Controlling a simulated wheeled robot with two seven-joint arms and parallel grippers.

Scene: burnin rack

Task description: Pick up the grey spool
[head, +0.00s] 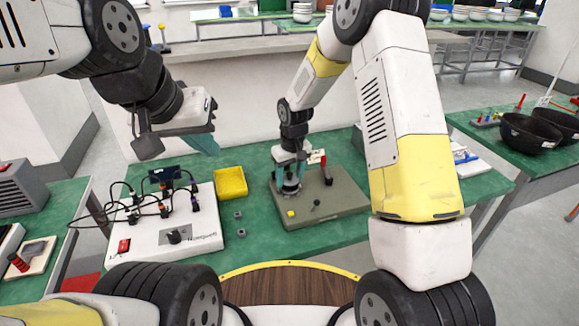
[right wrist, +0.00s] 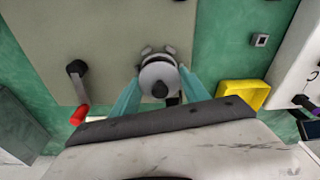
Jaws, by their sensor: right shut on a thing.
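The grey spool (right wrist: 158,76) is a round grey piece with a dark centre, between the two teal fingers of my right gripper (right wrist: 160,92) in the right wrist view. In the head view my right gripper (head: 289,180) points down over the grey-green base plate (head: 345,199), shut on the spool (head: 291,189), whose lower part shows below the fingers. I cannot tell whether the spool touches the plate. My left gripper (head: 206,143) hangs above the table at the left, away from the spool; its finger gap is not clear.
A crank with a red grip (right wrist: 79,113) stands on the plate, near the right gripper. A yellow bin (head: 231,183) and small grey cubes (head: 240,216) lie left of the plate. A white wired test unit (head: 170,232) stands further left. Black bowls (head: 530,132) are on the right table.

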